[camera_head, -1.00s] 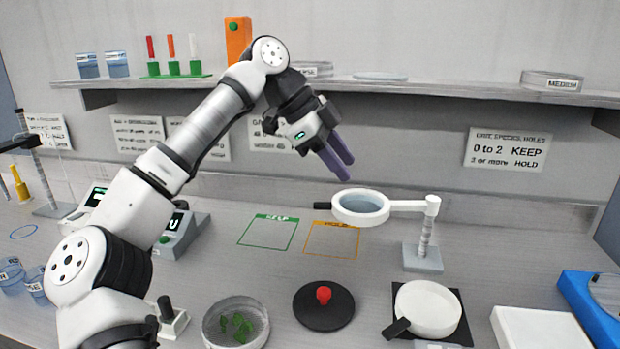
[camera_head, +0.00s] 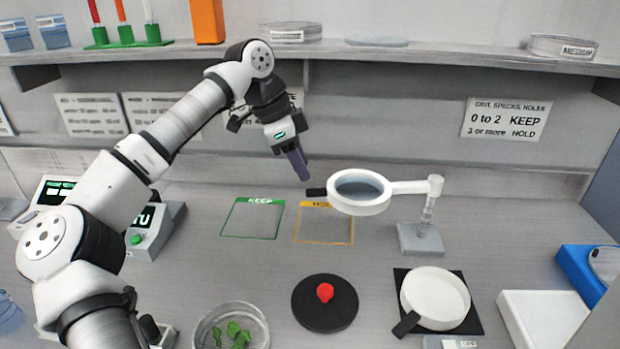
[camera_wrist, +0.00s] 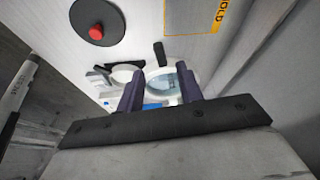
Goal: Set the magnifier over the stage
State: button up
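The magnifier (camera_head: 361,207) is a white ring with a bluish lens and a short black handle (camera_head: 315,192) on its left side. A white arm joins it to a post on a grey base (camera_head: 421,239). A black round disc (camera_head: 325,317), which may be the stage, lies in front with a red piece (camera_head: 325,292) on it. My gripper (camera_head: 302,172) points down just above and left of the black handle, not visibly holding it. In the wrist view my gripper (camera_wrist: 160,92) has its purple fingers apart, with the magnifier (camera_wrist: 163,80) showing beyond them.
A dish of green leaves (camera_head: 231,329) stands front left of the disc. The KEEP outline (camera_head: 252,236) and HOLD outline (camera_head: 324,240) are empty. A shelf (camera_head: 380,61) runs above the bench.

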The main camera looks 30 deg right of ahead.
aim_at(314, 189)
jog(key=p+x, duration=0.1)
jog(key=x, duration=0.4)
jog(key=shift+d+f, duration=0.1)
jog(key=shift+f, duration=0.2)
grip_shut()
